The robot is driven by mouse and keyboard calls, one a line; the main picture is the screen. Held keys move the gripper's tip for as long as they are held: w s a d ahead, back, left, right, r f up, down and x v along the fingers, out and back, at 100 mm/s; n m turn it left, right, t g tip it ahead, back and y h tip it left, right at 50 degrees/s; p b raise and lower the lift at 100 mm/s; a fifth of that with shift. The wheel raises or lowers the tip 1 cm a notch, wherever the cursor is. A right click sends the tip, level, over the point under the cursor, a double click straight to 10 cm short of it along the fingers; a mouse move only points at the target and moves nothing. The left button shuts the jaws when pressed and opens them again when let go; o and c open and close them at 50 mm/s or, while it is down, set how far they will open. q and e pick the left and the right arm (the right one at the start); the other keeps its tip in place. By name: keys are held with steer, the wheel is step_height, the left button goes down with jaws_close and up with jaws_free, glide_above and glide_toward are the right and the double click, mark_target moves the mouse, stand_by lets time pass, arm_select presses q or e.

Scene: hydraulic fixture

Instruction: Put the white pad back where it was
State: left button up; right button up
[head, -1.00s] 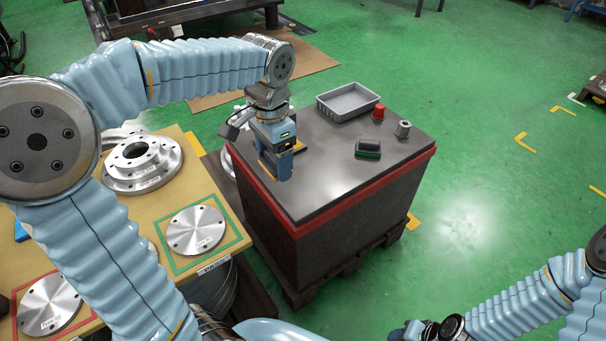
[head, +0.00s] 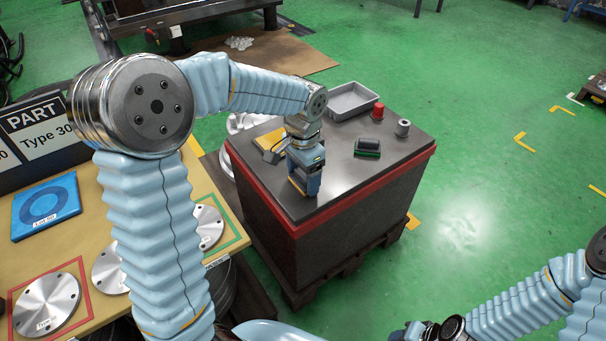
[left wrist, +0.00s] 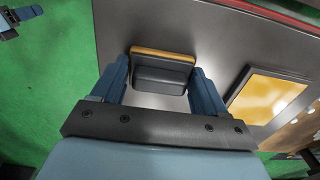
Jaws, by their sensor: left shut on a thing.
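My left gripper (head: 305,188) is over the front part of the dark-topped table. In the left wrist view its two fingers (left wrist: 162,88) are shut on a black block with a tan-orange edge (left wrist: 162,76). The block is at or just above the tabletop; I cannot tell whether it touches. A dark block with a green base (head: 368,148) lies on the table to the right, apart from the gripper. My right arm runs out at the bottom edge and its fingers do not show.
The table (head: 340,190) has a red rim. On it are a yellow rectangle (head: 271,139), a grey tray (head: 352,102), a red cylinder (head: 377,110) and a grey cylinder (head: 403,127). A bench (head: 88,250) with metal discs stands left.

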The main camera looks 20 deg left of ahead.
mark_target(303, 174)
arm_select(q)
steer(key=shift+f, duration=0.15)
steer(key=o, duration=1.1)
steer(key=shift+r, duration=0.35)
step_height(303, 174, up, 12)
steer(key=shift+f+p, duration=0.15)
steer(key=shift+p, duration=0.7)
steer(key=shift+s, duration=0.1)
